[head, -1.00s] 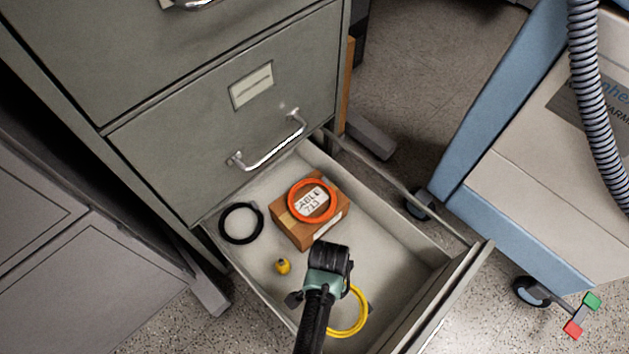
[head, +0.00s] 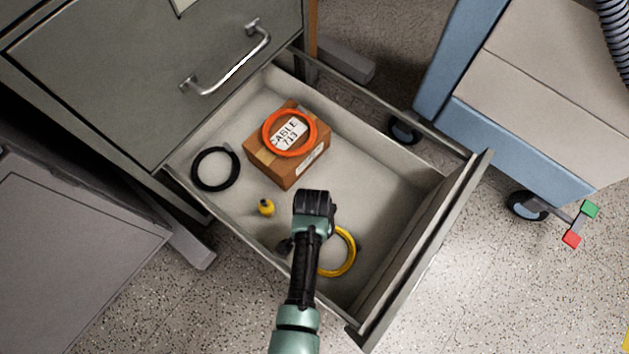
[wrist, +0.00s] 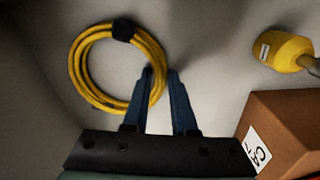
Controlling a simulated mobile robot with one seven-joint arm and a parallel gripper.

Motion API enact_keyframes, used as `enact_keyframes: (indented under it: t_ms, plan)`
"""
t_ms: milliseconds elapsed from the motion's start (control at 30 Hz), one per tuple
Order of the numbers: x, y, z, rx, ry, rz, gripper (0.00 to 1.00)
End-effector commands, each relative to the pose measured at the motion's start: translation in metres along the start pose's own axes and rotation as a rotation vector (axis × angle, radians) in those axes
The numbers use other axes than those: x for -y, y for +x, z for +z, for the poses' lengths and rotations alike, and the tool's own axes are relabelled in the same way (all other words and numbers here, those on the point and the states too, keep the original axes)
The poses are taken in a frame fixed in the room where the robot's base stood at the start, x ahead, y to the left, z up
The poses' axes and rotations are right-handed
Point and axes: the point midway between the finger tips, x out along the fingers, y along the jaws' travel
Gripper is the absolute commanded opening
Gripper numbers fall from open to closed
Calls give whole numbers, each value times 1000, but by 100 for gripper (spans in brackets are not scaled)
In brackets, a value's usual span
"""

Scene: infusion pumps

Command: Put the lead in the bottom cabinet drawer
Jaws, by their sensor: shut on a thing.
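The bottom cabinet drawer (head: 375,205) is pulled open in the head view. The yellow coiled lead (head: 347,262) is inside its outline, near the front panel, partly hidden by my arm. My gripper (head: 314,205) reaches down into the drawer; its fingertips are hidden in the head view. In the wrist view, my gripper (wrist: 162,78) is shut on the right side of the yellow lead (wrist: 82,72), whose black tie is at the top. The lead is at or close above the drawer floor; I cannot tell if it touches.
The drawer also holds a cardboard box (head: 270,165) with an orange coil (head: 267,130) on top, a black coil (head: 196,172) and a small yellow object (head: 266,207). A blue and beige wheeled cart (head: 520,110) stands right. Drawer floor is bare right of the box.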

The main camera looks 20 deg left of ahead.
Motion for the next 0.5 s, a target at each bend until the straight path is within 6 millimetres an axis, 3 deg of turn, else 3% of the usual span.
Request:
enact_keyframes:
  t_ms: [233, 267, 300, 400, 500]
  plan:
    - [0, 0, 0, -1, 0, -2, 0]
    - [0, 0, 0, -1, 0, -2, 29]
    - [0, 0, 0, -1, 0, -2, 36]
    - [0, 0, 0, -1, 0, -2, 54]
    - [0, 0, 0, -1, 0, -1, 55]
